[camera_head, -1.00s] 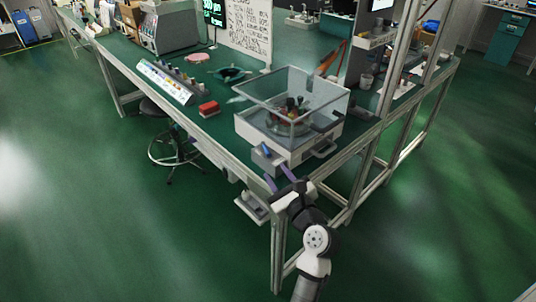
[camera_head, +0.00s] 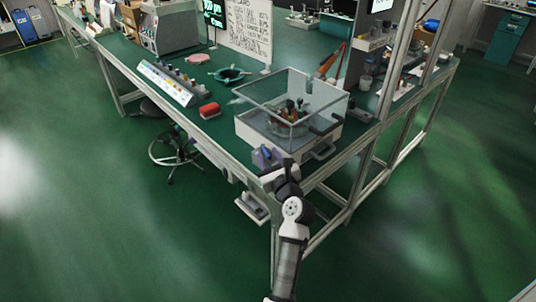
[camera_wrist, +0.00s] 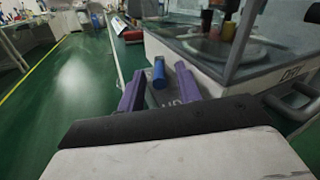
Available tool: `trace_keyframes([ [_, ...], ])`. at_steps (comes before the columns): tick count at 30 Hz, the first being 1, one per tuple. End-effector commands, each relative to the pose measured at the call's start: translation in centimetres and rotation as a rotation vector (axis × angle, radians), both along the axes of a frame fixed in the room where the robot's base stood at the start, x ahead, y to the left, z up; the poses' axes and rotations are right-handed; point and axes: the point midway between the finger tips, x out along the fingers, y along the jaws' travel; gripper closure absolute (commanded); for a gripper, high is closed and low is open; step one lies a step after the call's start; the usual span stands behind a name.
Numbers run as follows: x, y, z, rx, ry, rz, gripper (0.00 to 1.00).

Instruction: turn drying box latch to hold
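The drying box (camera_head: 290,138) stands at the near corner of the green bench, a white base with a clear-walled top. The latch (camera_wrist: 159,72) is a blue lever on a grey plate with partly hidden lettering. In the wrist view my gripper's purple fingers (camera_wrist: 159,78) are apart, one on each side of the blue lever. I cannot tell whether either touches it.
A red block (camera_head: 209,110) and a long rack (camera_head: 168,82) lie on the bench left of the box. A grey handle (camera_wrist: 292,104) sticks out from the box front, right of my gripper. A stool (camera_head: 175,150) stands by the bench. The floor in front is clear.

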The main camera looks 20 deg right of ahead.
Motion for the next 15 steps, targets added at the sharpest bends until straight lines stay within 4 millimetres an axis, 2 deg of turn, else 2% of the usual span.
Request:
trace_keyframes([
  [4,0.9,0.01,0.02,0.0,0.0,0.001,0.66],
  [12,1.02,0.01,-0.03,0.0,0.0,0.001,0.66],
  [15,1.0,0.0,-0.03,0.0,0.001,0.001,0.77],
])
